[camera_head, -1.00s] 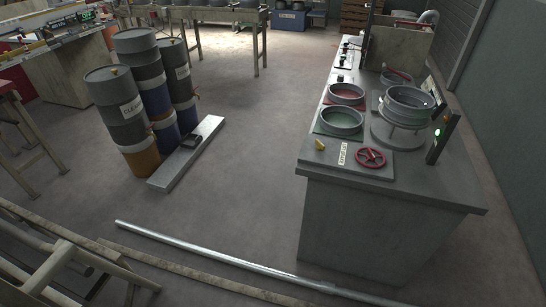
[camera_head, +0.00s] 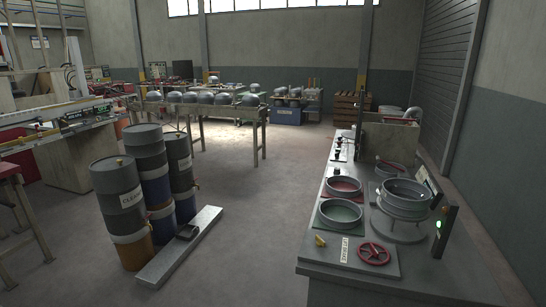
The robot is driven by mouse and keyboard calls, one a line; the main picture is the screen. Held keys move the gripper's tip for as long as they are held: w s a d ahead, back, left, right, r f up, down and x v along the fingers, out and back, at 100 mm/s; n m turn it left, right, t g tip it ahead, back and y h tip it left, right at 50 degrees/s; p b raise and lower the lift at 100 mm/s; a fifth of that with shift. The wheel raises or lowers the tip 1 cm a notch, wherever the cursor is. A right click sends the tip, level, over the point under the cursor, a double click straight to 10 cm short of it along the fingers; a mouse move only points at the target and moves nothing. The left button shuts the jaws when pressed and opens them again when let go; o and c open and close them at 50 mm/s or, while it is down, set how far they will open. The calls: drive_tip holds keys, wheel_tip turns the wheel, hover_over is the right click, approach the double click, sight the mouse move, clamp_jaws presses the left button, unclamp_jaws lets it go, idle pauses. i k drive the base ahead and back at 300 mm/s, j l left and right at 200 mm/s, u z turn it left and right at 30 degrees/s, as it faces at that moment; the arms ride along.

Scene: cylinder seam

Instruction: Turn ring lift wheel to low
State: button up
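A red handwheel (camera_head: 374,254) lies flat on a grey plate at the near end of the workbench. A small white label (camera_head: 345,250) with dark writing stands just left of it, too small to read surely. A yellow handle or pointer (camera_head: 320,241) sits left of the label. Behind the wheel, a grey metal ring (camera_head: 405,198) rests on a round stand, beside a dark upright post (camera_head: 440,230) with a green light. My gripper is not in view.
The grey workbench (camera_head: 325,285) stands at the right, with a red-lined ring (camera_head: 343,186) and a green-lined ring (camera_head: 340,211) on it. Stacked drums (camera_head: 122,205) and a low grey platform (camera_head: 180,248) stand left. Open floor (camera_head: 260,230) lies between.

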sight(374, 254)
drive_tip(key=i+l, duration=0.95)
drive_tip(key=i, duration=0.15)
